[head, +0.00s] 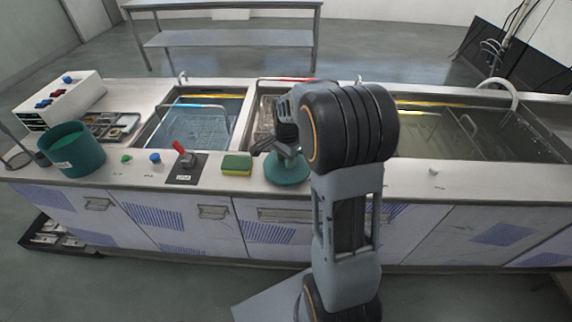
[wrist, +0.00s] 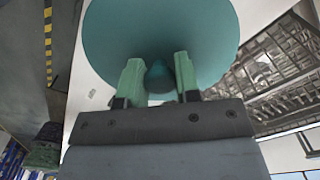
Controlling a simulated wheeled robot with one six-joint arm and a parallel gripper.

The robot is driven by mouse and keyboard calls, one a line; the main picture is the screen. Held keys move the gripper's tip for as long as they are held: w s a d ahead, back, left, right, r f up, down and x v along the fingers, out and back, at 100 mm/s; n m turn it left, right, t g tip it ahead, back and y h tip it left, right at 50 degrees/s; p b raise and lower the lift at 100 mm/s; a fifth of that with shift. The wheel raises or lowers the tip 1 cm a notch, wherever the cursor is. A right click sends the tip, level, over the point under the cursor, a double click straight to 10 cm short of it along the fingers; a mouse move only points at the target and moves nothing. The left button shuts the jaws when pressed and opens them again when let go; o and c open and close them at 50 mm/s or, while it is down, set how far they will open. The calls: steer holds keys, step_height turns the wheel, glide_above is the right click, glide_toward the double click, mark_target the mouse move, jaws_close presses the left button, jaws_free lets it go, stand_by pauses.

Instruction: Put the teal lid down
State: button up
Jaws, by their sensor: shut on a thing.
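The teal lid (head: 288,171) is round, with a knob at its centre. In the head view it is at or just above the front part of the counter, right of the sponge; whether it touches the counter I cannot tell. My gripper (head: 276,140) is above it. In the wrist view my gripper (wrist: 159,78) has its two pale green fingers on either side of the lid's knob, shut on it. The lid (wrist: 205,30) fills the top of that view. My arm hides part of the counter and the middle basin.
A yellow-green sponge (head: 237,165) lies close left of the lid. A red-handled switch (head: 184,160), blue knob (head: 155,158) and teal pot (head: 73,150) stand further left. Sunken tanks (head: 195,122) with baskets lie behind. The counter (head: 400,178) right of my arm is mostly clear.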

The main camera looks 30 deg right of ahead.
steer(key=shift+f, duration=1.3)
steer(key=shift+f, duration=0.1)
steer(key=shift+f, duration=0.15)
steer(key=o, duration=0.9)
steer(key=shift+o, duration=0.2)
